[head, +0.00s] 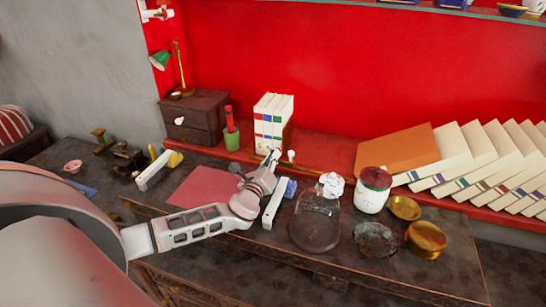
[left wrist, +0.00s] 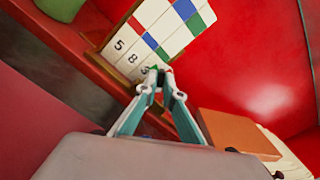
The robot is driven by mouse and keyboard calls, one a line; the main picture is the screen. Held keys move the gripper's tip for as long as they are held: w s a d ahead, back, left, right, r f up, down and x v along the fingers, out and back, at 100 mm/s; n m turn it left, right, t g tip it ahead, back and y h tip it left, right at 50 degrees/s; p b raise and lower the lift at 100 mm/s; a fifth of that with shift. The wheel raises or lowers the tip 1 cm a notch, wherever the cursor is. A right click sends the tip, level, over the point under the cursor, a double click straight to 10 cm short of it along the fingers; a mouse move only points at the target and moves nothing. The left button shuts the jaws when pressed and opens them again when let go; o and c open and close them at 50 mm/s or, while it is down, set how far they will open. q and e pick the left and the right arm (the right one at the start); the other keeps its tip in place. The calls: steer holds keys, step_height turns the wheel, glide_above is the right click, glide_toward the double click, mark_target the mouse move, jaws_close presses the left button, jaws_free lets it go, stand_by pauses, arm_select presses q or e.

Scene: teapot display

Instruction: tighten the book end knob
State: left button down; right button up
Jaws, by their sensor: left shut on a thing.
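The books (head: 270,120), white with red, blue and green labels, stand upright on the red shelf, with a brown book end (head: 289,132) at their right side. They fill the upper part of the left wrist view (left wrist: 165,25), with the brown book end edge (left wrist: 122,24) beside them. My left gripper (head: 275,154) is in front of the books' lower right. In the left wrist view its fingertips (left wrist: 158,73) are close together on something small, low by the books. The fingertips mostly hide it; I cannot make out the knob's shape. My right gripper is not in view.
A green cup (head: 232,139) stands left of the books. A glass dome (head: 316,222), a white jar with red lid (head: 372,192) and brass bowls (head: 426,238) stand on the dark table right of my arm. An orange book (head: 398,150) leans farther right.

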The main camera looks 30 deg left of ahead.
arm_select(q)
steer(key=m, duration=0.3)
steer(key=shift+p, duration=0.4)
steer(key=m, duration=0.3)
steer(key=shift+m, duration=0.4)
steer(key=m, duration=0.4)
steer(key=shift+m, duration=0.3)
steer(key=m, duration=0.6)
steer(key=shift+a, duration=0.1)
steer(key=m, duration=0.5)
steer(key=shift+m, duration=0.3)
steer(key=shift+r+m, duration=0.1)
steer(key=shift+m, duration=0.4)
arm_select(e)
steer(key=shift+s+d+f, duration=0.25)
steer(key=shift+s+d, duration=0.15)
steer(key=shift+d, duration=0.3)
